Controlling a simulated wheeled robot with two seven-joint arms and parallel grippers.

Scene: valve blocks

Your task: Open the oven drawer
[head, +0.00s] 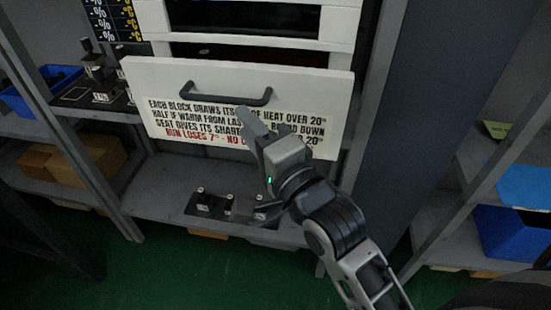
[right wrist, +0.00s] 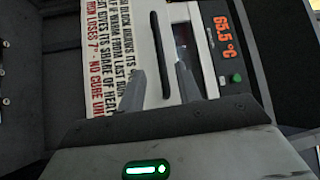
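The oven drawer (head: 180,80) has a wide white front with black and red lettering. A dark bar handle (head: 228,97) runs across its upper part. The drawer front stands proud of the white oven frame (head: 340,30); I cannot tell how far out it is. In the right wrist view, the open fingers (right wrist: 159,72) lie on either side of the handle (right wrist: 157,45). I cannot tell whether they touch it. My left gripper is not in view.
A shelf below the drawer holds a dark plate with small metal blocks (head: 204,201). A fixture (head: 98,75) and a blue bin (head: 40,92) stand at left. The oven display (right wrist: 226,38) reads 65.5 °C.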

